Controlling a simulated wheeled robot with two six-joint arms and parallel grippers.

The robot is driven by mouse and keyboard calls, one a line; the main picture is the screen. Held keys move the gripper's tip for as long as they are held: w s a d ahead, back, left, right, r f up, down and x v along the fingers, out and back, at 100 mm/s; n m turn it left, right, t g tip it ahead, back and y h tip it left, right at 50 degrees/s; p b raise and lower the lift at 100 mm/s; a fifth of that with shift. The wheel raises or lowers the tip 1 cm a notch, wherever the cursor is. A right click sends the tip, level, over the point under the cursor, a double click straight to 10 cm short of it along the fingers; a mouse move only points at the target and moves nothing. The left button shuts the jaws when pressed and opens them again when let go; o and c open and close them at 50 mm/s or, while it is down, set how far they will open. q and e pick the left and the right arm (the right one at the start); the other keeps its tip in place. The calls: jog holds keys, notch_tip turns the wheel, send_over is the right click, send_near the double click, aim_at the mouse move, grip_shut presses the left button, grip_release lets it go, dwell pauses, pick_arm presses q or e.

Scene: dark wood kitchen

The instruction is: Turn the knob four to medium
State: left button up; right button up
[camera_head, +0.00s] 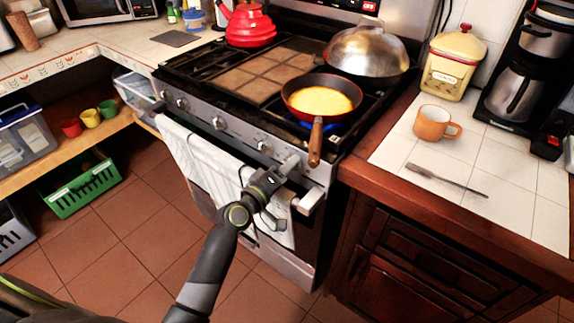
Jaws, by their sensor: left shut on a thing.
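The stove's front panel (240,138) carries a row of several silver knobs, such as one near the middle (219,123) and one farther right (265,147). My left gripper (286,167) reaches up from below to the right end of this row. It is shut on a stove knob there, just left of the frying pan's handle. The jaws mostly hide this knob, so its setting cannot be read. I cannot make out any number or marking on the knobs. My right gripper is not in view.
A frying pan (291,97) with yellow food sits over a blue flame, its wooden handle (316,142) jutting over the front edge near my gripper. White towels (205,160) hang on the oven handle (311,199) below.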

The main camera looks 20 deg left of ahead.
pick_arm(q)
jog(key=shift+n+p, duration=0.7)
jog(key=shift+n, duration=1.8)
jog(key=o, duration=1)
jog(key=shift+c, duration=0.2)
jog(key=shift+s, duration=0.1)
